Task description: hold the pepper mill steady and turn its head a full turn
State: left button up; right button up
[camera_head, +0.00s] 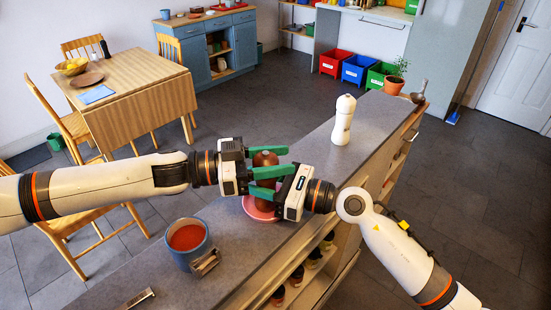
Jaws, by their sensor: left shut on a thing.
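The brown pepper mill (265,159) stands upright on the counter, its base at a round pink mat or dish (248,208). My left gripper (270,162) comes in from the left with green fingers and is shut on the mill near its top. My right gripper (266,184) comes in from the right, lower down, with a green finger across the front of the mill's body. The fingers overlap and hide much of the mill. Whether the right fingers press on it cannot be told.
A white mill (343,122) stands farther back on the grey counter (300,150). A blue pot with red contents (187,240) and a small metal-and-wood item (205,263) are at the front left. A potted plant (394,84) stands at the far end.

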pick_arm(q)
jog(key=shift+f, duration=0.1)
jog(key=o, duration=1)
jog(key=a, duration=0.4)
jog(key=s+a, duration=0.1)
jog(key=a, duration=0.7)
jog(key=shift+s, duration=0.25)
